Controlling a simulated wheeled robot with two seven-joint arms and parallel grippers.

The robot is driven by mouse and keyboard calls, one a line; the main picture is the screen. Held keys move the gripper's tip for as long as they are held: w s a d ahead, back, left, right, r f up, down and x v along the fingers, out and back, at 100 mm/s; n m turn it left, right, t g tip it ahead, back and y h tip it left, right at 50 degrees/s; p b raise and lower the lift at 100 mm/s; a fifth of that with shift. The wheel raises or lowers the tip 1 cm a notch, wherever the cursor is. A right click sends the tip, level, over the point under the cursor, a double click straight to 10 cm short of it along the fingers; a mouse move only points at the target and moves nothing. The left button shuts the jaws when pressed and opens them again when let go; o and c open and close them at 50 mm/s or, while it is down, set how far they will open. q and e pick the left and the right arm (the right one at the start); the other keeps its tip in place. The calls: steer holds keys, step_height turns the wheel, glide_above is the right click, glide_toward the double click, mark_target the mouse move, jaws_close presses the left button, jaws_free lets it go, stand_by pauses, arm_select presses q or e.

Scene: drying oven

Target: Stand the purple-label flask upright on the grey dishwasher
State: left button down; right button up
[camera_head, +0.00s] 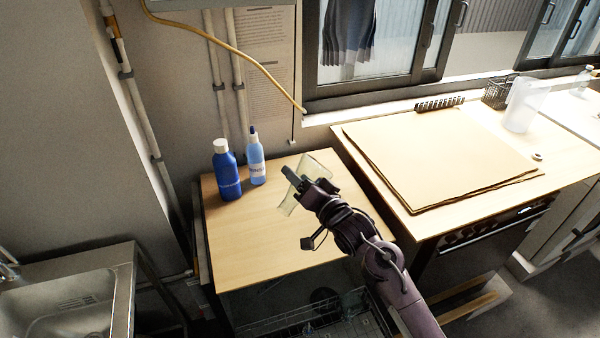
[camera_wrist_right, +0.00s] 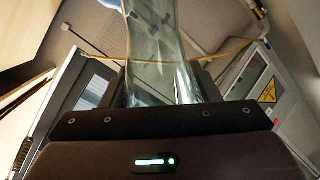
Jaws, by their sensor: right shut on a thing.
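A clear glass flask (camera_head: 318,163) is at my right gripper (camera_head: 296,180), over the back right of a light wooden top (camera_head: 260,240). The flask looks tilted in the head view; I cannot tell whether it touches the top. In the right wrist view the glass flask (camera_wrist_right: 160,60) stands between the dark fingers of my right gripper (camera_wrist_right: 160,95), which is shut on it. No purple label shows clearly. The dishwasher seems to be the unit under this top, with a wire rack (camera_head: 320,322) showing at its front. My left gripper is out of view.
A dark blue bottle (camera_head: 227,172) and a light blue bottle (camera_head: 256,160) stand at the back left of the top. A metal sink (camera_head: 80,300) is at left. A bench at right carries a flat board (camera_head: 440,150) and a clear jug (camera_head: 523,108). The top's front left is clear.

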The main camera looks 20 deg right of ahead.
steer(key=m+p, duration=0.6)
steer(key=m, duration=0.1)
steer(key=shift+r, duration=0.35)
steer(key=shift+f+m, duration=0.35)
steer(key=shift+m, duration=0.65)
